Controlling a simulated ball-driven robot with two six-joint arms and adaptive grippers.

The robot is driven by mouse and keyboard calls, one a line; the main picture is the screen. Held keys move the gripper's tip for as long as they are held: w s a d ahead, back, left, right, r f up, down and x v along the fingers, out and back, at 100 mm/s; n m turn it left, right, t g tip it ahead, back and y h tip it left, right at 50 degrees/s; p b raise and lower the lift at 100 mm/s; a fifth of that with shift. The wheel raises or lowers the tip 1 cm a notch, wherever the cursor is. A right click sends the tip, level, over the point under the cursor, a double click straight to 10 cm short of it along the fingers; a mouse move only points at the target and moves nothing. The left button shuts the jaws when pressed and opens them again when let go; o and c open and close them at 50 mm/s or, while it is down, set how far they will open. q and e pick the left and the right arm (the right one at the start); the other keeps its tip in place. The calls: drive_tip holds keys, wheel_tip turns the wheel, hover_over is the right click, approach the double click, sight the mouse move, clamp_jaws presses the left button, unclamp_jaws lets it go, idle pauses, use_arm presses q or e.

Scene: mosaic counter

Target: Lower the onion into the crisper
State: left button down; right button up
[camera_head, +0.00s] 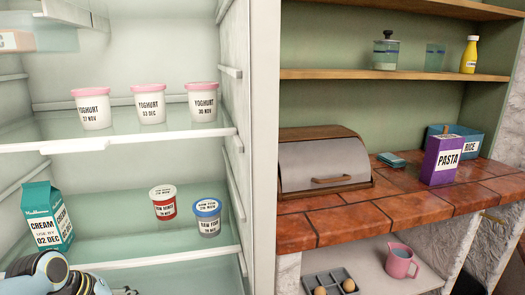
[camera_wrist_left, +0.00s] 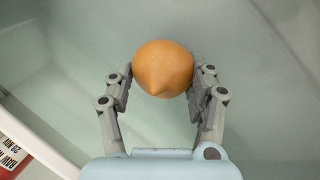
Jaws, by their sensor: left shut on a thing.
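An orange-brown onion (camera_wrist_left: 163,62) with a pointed tip shows in the left wrist view. My left gripper (camera_wrist_left: 161,82) is shut on it, one finger on each side. Pale, smooth surfaces with a corner at left lie behind the onion. I cannot tell whether they belong to the crisper or how far below the onion they are. In the head view my left arm comes in at the bottom left, in front of the fridge's lower part. The onion is not visible there, and no crisper can be clearly made out. My right gripper is not in view.
The fridge's upper shelf (camera_head: 160,132) holds three yoghurt pots. The shelf below (camera_head: 140,240) holds a cream carton (camera_head: 45,217), a red-labelled tub (camera_head: 163,203) and a blue-lidded tub (camera_head: 207,217). A white edge and red labelled pack (camera_wrist_left: 12,160) show lower left in the wrist view.

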use_arm(q)
drive_tip(key=shift+f+b, duration=0.65)
drive_tip(key=shift+f, duration=0.35)
idle(0.3)
drive_tip(key=shift+c, duration=1.9)
unclamp_jaws()
drive_tip(key=shift+s, duration=0.1)
